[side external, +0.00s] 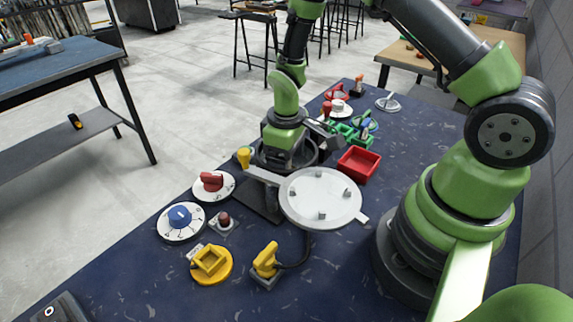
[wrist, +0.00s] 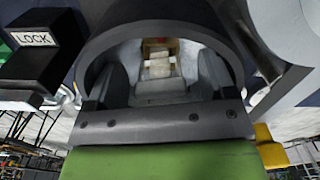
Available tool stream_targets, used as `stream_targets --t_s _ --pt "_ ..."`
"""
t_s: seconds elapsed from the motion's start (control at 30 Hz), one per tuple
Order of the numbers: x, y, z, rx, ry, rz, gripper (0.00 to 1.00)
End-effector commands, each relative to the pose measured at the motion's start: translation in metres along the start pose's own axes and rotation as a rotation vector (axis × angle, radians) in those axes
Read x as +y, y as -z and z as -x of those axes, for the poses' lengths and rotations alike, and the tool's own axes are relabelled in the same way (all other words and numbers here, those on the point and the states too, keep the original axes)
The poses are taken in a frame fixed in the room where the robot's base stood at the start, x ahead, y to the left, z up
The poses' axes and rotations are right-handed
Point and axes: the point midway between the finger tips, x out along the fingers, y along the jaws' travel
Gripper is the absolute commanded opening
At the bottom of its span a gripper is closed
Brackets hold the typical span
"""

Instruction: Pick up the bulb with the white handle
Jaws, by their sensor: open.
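My gripper (side external: 285,157) points down inside a dark round ring (side external: 316,156) on the table. In the wrist view the open jaws (wrist: 160,78) stand on either side of a pale, whitish piece (wrist: 158,68) seen deep inside the ring. This piece may be the bulb's white handle, but I cannot tell for sure. It lies between the fingers with no clear contact. In the side view my gripper and the ring hide whatever is inside.
A white disc with pegs (side external: 322,200) stands close in front of the ring. A red box (side external: 358,164) is to its right, a yellow knob (side external: 244,156) to its left. Dials (side external: 181,219) and a yellow plug (side external: 266,260) are nearer. A "LOCK" block (wrist: 35,45) flanks the ring.

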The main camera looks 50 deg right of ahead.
Motion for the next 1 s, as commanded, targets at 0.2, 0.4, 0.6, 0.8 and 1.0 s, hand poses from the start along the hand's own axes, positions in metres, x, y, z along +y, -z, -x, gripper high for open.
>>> stream_targets --t_s 0.2,0.4,0.6,0.8,1.0 --pt "0.0 0.0 0.0 0.0 0.0 0.0 0.4" --pt "0.0 0.0 0.001 0.0 0.0 0.0 0.22" --pt "0.0 0.0 0.003 0.001 0.0 0.0 0.22" --pt "0.0 0.001 0.02 0.004 -0.002 0.0 0.22" --pt "0.0 0.001 0.054 0.006 -0.002 0.0 0.22"
